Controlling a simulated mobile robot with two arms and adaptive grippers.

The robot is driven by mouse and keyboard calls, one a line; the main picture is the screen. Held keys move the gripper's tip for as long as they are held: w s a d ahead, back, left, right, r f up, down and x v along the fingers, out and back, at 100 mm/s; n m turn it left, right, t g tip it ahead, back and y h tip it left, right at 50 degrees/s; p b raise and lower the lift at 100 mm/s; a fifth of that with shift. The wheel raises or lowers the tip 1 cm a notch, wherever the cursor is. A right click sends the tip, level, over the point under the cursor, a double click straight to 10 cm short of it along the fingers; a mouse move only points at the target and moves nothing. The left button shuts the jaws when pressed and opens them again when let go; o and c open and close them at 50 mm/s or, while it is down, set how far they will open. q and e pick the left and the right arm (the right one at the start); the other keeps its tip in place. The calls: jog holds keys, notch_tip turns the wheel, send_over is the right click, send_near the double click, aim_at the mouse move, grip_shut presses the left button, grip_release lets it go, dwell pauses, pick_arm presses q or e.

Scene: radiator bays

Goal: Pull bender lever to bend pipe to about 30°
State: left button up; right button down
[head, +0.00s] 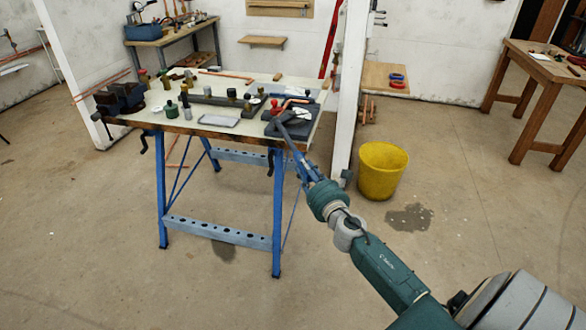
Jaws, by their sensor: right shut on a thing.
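The workbench (150,118) has a pale top and blue folding legs. The bender (272,113) sits at its right end, a dark block with a red part. A short copper pipe (296,101) lies at the bender; its bend angle is too small to read. A dark bar, apparently the bender lever (289,137), slopes from the bender down over the bench's front edge. My right gripper (303,161) is shut on this lever, at the end of my arm from the lower right. The exact finger contact is hard to see. My left gripper is not in view.
A vise (121,98) and several fittings stand on the bench's left and middle. A yellow bucket (381,172) stands on the floor right of the bench, beside a white partition post (348,90). A wooden table (540,65) is at far right. The front floor is open.

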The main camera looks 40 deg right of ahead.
jog(key=shift+s+d+r, duration=0.15)
jog(key=shift+s+d, duration=0.05)
jog(key=shift+d, duration=0.45)
jog(key=c, duration=1.5)
grip_release()
jog(key=shift+s+d, duration=0.15)
jog(key=shift+d, duration=0.05)
jog(key=v, duration=1.2)
jog(key=shift+s+d, duration=0.15)
jog(key=shift+s, duration=0.1)
jog(key=shift+c, duration=0.2)
